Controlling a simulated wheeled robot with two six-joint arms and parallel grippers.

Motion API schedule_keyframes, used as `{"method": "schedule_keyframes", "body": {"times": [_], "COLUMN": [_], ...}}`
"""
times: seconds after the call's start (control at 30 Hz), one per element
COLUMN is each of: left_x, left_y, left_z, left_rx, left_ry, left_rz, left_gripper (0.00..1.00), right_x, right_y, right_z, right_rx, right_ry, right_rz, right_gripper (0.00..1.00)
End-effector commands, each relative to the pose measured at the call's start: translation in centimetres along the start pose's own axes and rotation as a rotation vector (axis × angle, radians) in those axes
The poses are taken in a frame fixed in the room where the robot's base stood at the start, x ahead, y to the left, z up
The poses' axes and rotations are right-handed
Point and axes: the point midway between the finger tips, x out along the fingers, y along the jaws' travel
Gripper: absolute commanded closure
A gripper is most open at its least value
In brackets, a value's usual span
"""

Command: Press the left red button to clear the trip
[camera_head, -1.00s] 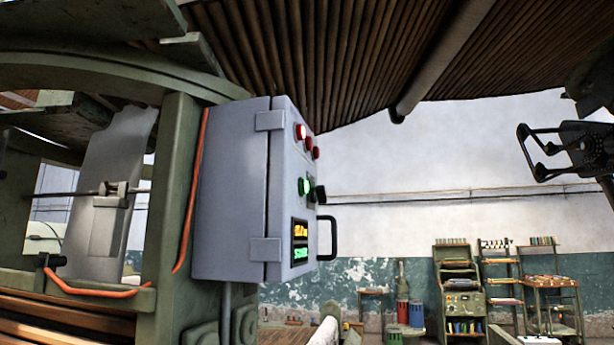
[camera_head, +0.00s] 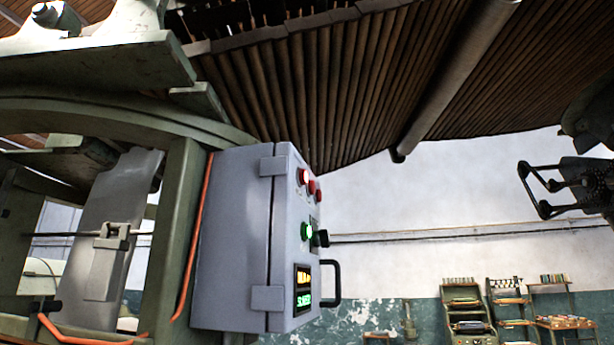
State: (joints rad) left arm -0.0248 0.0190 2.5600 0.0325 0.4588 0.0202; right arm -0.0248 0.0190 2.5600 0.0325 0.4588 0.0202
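A grey control box (camera_head: 237,240) is mounted on a green machine post left of centre, its front face seen at a steep angle. Red buttons sit in a row near the top of that face. The left red button (camera_head: 303,176) glows bright, and another red button (camera_head: 312,187) is beside it. A lit green button (camera_head: 307,231) and a dark knob (camera_head: 321,238) are below. My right gripper (camera_head: 528,189) is at the right edge, fingers apart and empty, well away from the box. My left gripper is not in view.
A black handle (camera_head: 331,284) sticks out from the box, beside a small lit display (camera_head: 303,288). An orange cable (camera_head: 196,240) runs down the post. A slatted wooden roof (camera_head: 300,80) hangs above. Shelves (camera_head: 465,305) stand far back at right. The space between box and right gripper is clear.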

Motion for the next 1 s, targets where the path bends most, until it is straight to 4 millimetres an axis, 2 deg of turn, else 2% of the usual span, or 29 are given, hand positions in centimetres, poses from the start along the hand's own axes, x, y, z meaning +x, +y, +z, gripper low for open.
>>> {"method": "schedule_keyframes", "body": {"times": [0.03,0.1,0.13,1.0], "left_x": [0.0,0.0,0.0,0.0], "left_y": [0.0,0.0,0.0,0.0], "left_z": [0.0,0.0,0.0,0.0], "left_rx": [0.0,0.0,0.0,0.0], "left_ry": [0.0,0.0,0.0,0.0], "left_rz": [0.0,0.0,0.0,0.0], "left_gripper": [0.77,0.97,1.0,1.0], "right_x": [0.0,0.0,0.0,0.0], "right_y": [0.0,0.0,0.0,0.0], "right_z": [0.0,0.0,0.0,0.0], "right_rx": [0.0,0.0,0.0,0.0], "right_ry": [0.0,0.0,0.0,0.0], "right_rz": [0.0,0.0,0.0,0.0], "right_gripper": [0.15,0.15,0.15,0.15]}}
